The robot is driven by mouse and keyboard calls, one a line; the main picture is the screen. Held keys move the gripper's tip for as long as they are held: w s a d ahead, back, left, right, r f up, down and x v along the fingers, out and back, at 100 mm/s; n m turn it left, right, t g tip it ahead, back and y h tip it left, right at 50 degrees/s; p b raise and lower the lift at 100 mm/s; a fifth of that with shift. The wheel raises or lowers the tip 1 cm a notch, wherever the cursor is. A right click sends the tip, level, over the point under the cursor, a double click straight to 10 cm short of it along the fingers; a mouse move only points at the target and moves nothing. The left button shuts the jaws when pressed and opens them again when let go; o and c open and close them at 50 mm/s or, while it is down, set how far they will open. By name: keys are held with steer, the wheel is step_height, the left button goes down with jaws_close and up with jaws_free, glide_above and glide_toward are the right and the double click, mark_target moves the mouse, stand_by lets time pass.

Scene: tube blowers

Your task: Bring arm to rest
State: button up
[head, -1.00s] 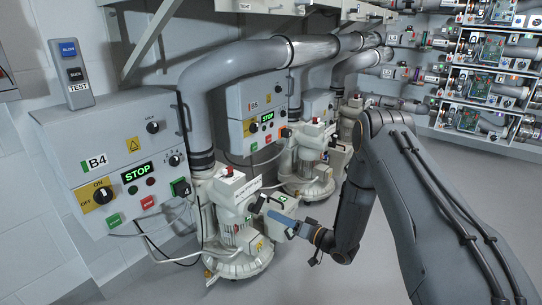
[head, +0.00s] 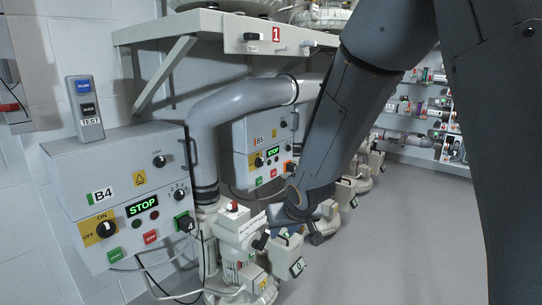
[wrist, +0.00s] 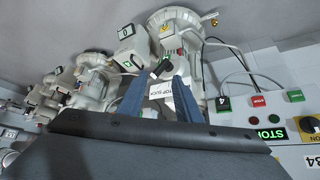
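My arm (head: 345,110) is dark grey and reaches from the top right of the head view down toward the blowers. My gripper (wrist: 160,72) shows in the wrist view as two blue fingers standing apart, with nothing held between them. Behind the gap are a white label and a dark knob on the nearest blower (wrist: 190,75). In the head view my arm's end is close to the right side of this white blower (head: 238,250), and the fingertips are not clear there. I cannot tell whether the fingers touch the blower.
Grey control box B4 (head: 110,160) with a green STOP display is on the left wall. Box B5 (head: 240,150) is behind. A shelf (head: 175,30) overhangs at the top, above a bent grey pipe (head: 240,97). The floor (head: 405,235) at the right is clear.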

steer(key=s+d+r+n+g+h, duration=0.1)
steer(key=s+r+g, duration=0.25)
steer(key=s, duration=1.15)
steer(key=s+d+r+g+h, duration=0.1)
steer(key=s+r+g, duration=0.25)
steer(key=s, duration=1.25)
steer(key=d+r+m+p, duration=0.4)
steer(key=d+r+p, duration=0.9)
steer(key=p, duration=1)
step_height(320, 180, up, 4)
steer(key=shift+d+r+t, duration=0.1)
steer(key=shift+d+t, duration=0.2)
steer(key=shift+d, duration=0.1)
steer(key=shift+s, duration=0.1)
